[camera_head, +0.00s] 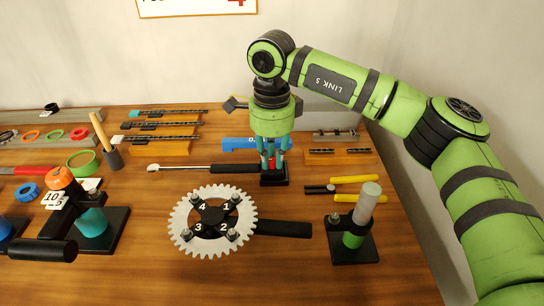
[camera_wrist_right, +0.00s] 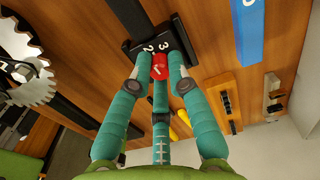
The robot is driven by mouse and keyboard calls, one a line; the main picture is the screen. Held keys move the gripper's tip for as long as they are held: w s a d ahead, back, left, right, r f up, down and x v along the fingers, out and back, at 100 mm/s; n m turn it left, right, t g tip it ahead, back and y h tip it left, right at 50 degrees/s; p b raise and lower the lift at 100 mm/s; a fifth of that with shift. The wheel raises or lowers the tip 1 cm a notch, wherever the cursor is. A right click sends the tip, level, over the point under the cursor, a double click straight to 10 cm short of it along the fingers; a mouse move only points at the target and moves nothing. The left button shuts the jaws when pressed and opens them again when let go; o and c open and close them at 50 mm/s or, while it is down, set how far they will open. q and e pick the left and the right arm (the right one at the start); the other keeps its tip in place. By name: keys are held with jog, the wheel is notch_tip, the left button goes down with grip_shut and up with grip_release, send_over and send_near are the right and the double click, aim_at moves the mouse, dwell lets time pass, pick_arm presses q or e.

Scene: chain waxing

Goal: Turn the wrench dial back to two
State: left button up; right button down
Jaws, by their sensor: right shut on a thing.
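The wrench dial is a small red knob (camera_wrist_right: 159,66) on a black block (camera_wrist_right: 178,40) with white numerals. A 3 and a 2 can be read on the block in the right wrist view. A white mark shows on the knob, but its setting cannot be told. In the head view the black block (camera_head: 275,181) sits at the end of the wrench's black handle (camera_head: 235,168), with a silver shaft (camera_head: 184,168) to the left. My right gripper (camera_head: 271,160) points down with its teal fingers closed around the red knob. My left gripper is out of view.
A toothed chainring (camera_head: 180,220) with numbered bolts lies in front of the dial. A stand with a grey-and-green cylinder (camera_head: 369,195) is front right, near yellow-handled pliers (camera_head: 354,180). A blue block (camera_head: 240,144) and chain racks (camera_head: 162,138) are behind. Bare table lies front centre.

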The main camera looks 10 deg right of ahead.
aim_at(272, 159)
jog(key=shift+n, duration=0.7)
jog(key=c, duration=1.2)
grip_release()
jog(key=shift+o, duration=0.2)
notch_tip(272, 159, up, 12)
jog(key=shift+r, duration=0.15)
